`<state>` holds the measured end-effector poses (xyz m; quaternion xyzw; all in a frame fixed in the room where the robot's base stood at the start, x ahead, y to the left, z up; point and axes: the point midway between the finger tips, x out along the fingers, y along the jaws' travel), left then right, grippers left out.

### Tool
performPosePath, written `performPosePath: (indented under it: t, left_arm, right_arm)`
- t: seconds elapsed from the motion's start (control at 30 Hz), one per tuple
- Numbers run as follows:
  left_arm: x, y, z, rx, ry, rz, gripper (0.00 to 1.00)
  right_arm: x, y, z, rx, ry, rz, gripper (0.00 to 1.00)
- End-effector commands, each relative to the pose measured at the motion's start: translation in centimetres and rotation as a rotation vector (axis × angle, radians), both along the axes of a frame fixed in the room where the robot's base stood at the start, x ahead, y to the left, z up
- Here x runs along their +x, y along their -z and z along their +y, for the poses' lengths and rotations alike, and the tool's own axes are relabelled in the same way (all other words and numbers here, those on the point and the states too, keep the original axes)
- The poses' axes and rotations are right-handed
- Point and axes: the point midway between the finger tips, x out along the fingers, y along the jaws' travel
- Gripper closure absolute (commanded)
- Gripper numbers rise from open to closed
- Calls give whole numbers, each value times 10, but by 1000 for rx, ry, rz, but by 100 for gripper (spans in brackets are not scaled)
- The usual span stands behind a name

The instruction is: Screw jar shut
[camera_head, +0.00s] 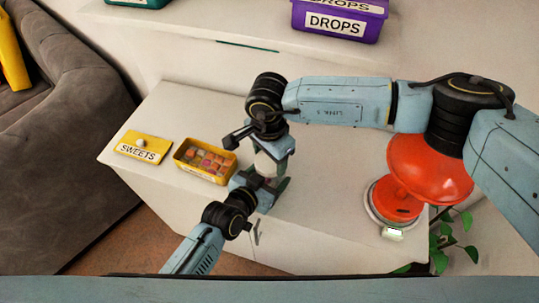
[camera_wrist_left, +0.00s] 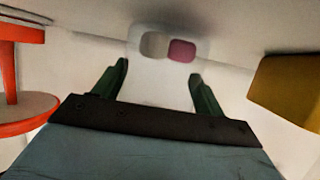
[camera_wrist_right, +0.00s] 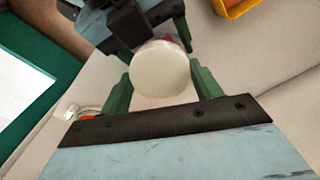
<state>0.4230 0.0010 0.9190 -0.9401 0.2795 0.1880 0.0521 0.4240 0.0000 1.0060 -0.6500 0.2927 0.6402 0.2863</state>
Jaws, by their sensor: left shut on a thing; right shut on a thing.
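The jar (camera_wrist_left: 160,88) shows in the left wrist view as a pale, see-through body between the fingers of my left gripper (camera_wrist_left: 160,72). A whitish sweet and a pink sweet show inside it. My left gripper is shut on the jar from the side. The round white lid (camera_wrist_right: 160,72) sits between the fingers of my right gripper (camera_wrist_right: 157,84), which is shut on it from above. In the head view the lid (camera_head: 266,165) is above the left gripper, and the jar is mostly hidden. Whether the lid is seated on the jar or threaded I cannot tell.
A yellow box of sweets (camera_head: 179,160) stands left of the grippers, with its yellow lid labelled SWEETS (camera_head: 127,147) farther left. A red device (camera_head: 428,170) stands at the right of the white cabinet top (camera_head: 320,215). A purple DROPS box (camera_head: 372,25) sits behind.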

Motion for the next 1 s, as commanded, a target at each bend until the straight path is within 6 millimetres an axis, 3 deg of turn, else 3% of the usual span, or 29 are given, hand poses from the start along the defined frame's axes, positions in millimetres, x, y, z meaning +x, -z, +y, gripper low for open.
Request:
performPosePath:
  t: [0.13, 0.17, 0.37, 0.73, 1.0]
  left_arm:
    - [0, -1, 0, -1, 0, -2, 93]
    - [0, -1, -1, -1, 0, -2, 93]
    - [0, -1, -1, -1, 0, -2, 93]
    - [0, -1, 0, -1, 0, -2, 93]
    - [0, -1, 0, -2, 0, -3, 93]
  right_arm:
    - [0, 0, 0, 1, 6, -1, 64]
    - [0, 0, 0, 1, 6, -1, 35]
    - [0, 0, 0, 1, 5, -1, 11]
    - [1, -8, 0, 1, 5, -2, 11]
    - [1, -61, 1, 1, 3, -4, 11]
